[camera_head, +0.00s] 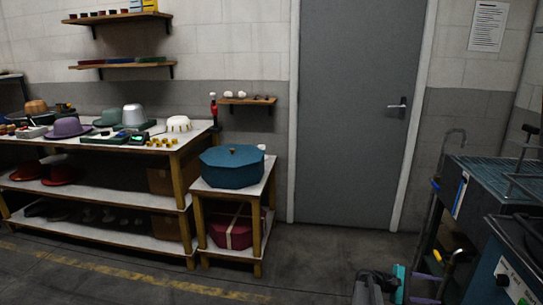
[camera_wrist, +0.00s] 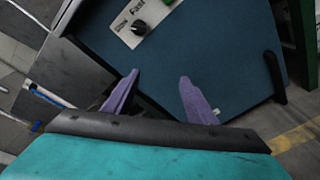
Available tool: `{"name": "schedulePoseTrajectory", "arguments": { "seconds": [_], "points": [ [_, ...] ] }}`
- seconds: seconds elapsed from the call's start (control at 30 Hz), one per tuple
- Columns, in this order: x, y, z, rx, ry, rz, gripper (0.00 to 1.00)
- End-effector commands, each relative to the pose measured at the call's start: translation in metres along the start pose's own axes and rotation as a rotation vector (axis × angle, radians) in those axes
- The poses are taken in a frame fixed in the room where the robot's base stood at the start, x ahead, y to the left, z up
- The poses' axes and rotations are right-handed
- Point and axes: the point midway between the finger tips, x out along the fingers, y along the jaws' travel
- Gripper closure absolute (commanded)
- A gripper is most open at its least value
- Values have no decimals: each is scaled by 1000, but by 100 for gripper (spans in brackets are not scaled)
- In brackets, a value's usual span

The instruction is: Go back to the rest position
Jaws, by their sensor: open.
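In the wrist view my gripper (camera_wrist: 158,82) has its two purple fingers apart, with nothing between them. Beyond the fingers is the dark blue body of a machine (camera_wrist: 215,60). It carries a light control plate (camera_wrist: 133,24) with a black knob, and a black handle (camera_wrist: 274,76) on its right edge. I cannot tell how far the fingertips are from it.
In the head view a machine (camera_head: 505,270) and a metal cart (camera_head: 490,178) stand at the right. A bench (camera_head: 100,185) with several hats is at the left. A small table (camera_head: 263,186) holds a blue box (camera_head: 232,168). The floor before the door (camera_head: 350,110) is clear.

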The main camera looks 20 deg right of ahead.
Motion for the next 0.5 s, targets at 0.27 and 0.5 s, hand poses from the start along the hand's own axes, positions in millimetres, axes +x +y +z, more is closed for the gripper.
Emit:
{"name": "schedulePoseTrajectory", "arguments": {
  "seconds": [0.27, 0.5],
  "points": [
    [-85, -101, -50, 12, 193, -161, 48],
    [-160, -192, -74, 9, 328, -321, 48]
  ]
}}
